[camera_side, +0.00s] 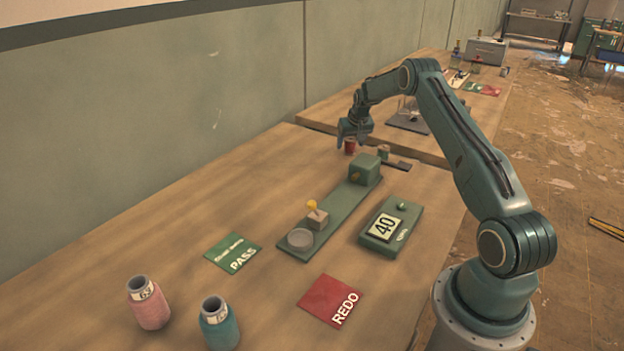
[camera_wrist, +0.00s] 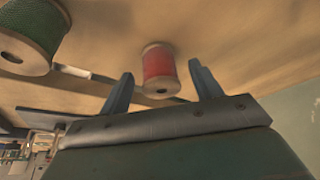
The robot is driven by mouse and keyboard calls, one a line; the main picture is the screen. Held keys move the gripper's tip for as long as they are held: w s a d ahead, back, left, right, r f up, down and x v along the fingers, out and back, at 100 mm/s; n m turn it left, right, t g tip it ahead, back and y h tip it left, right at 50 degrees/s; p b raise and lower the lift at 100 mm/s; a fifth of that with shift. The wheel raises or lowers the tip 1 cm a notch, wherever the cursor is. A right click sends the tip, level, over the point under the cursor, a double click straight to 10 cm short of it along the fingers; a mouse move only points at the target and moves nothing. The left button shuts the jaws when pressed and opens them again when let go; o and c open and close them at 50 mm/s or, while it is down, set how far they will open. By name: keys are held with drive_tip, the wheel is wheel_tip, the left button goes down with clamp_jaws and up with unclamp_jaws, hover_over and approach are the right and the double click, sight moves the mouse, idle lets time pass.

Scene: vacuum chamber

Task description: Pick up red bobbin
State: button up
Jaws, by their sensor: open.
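In the wrist view the red bobbin (camera_wrist: 159,68) has pale end flanges and shows between and beyond the two fingers of my gripper (camera_wrist: 159,80). The fingers are apart, and nothing is held. I cannot tell exactly how far the fingertips are from the bobbin.
A green spool (camera_wrist: 32,35) is to the left in the wrist view. A green fixture (camera_side: 330,205) and a display box reading 40 (camera_side: 391,226) stand nearby.

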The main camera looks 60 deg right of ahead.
drive_tip(key=shift+x, duration=0.75)
drive_tip(key=shift+c, duration=0.4)
drive_tip(key=c, duration=1)
